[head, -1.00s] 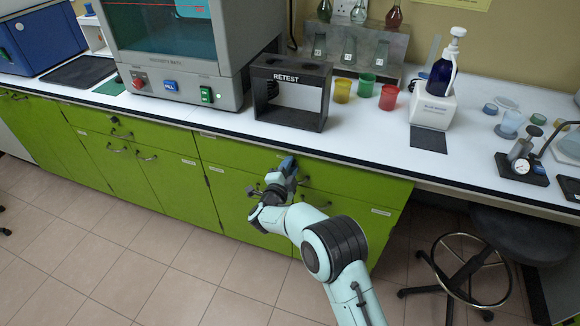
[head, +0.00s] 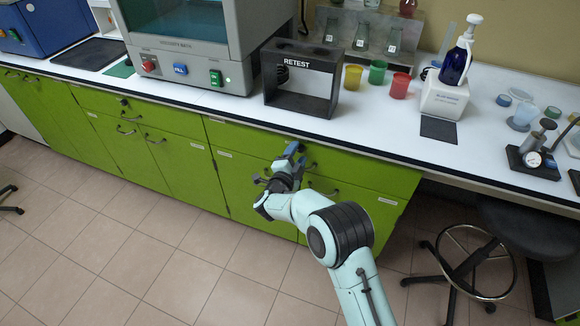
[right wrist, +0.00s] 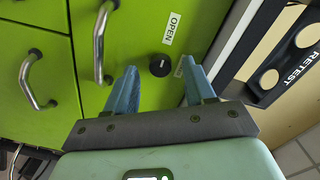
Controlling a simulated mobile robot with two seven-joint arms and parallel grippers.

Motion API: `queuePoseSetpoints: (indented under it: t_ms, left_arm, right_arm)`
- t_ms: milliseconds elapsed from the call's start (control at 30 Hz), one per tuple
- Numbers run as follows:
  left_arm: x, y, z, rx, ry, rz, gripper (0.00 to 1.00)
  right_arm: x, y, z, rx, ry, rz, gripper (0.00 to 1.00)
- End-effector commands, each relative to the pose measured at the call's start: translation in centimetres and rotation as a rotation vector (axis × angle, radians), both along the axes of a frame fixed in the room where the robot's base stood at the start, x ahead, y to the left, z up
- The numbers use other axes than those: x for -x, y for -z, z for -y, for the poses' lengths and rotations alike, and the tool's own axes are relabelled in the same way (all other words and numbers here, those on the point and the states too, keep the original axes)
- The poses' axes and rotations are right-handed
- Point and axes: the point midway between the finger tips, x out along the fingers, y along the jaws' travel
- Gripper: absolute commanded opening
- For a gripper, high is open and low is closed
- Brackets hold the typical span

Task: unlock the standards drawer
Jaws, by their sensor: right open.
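The standards drawer is most likely the green drawer front (head: 235,134) under the counter edge below the RETEST rack; its name is not readable. In the right wrist view a round black lock knob (right wrist: 160,65) sits on a green front. A white OPEN label (right wrist: 172,28) is beside it, and a second label (right wrist: 180,66) is partly hidden by a finger. My right gripper (right wrist: 158,67) is open, with its blue fingers on either side of the knob in the picture. Contact cannot be told. In the head view my right gripper (head: 291,152) is at the drawer front. My left gripper is not in view.
Metal bar handles (right wrist: 102,42) stick out near the knob. The counter edge and the RETEST rack (head: 301,90) are just above. Several coloured cups (head: 377,72) stand beside the rack. A stool (head: 510,232) stands at the right.

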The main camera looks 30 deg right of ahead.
Motion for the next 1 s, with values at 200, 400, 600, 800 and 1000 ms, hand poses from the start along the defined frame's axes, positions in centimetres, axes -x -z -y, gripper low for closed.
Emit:
queuePoseSetpoints:
  t_ms: [200,400,600,800,1000]
  left_arm:
    - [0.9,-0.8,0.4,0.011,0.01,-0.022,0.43]
    - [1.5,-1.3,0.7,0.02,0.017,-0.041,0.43]
    - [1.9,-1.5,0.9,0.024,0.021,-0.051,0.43]
    - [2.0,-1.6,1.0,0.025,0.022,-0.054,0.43]
    - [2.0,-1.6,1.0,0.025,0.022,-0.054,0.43]
  right_arm:
    - [2.8,-0.4,-3.5,-0.001,-0.006,-0.002,0.54]
    - [5.7,-0.6,-6.8,-0.001,-0.004,0.0,0.54]
    - [7.5,-0.6,-8.9,0.0,-0.003,0.0,0.54]
    - [8.1,-0.7,-9.5,0.001,0.0,0.001,0.54]
    - [8.1,-0.6,-9.5,0.0,-0.001,0.0,0.54]
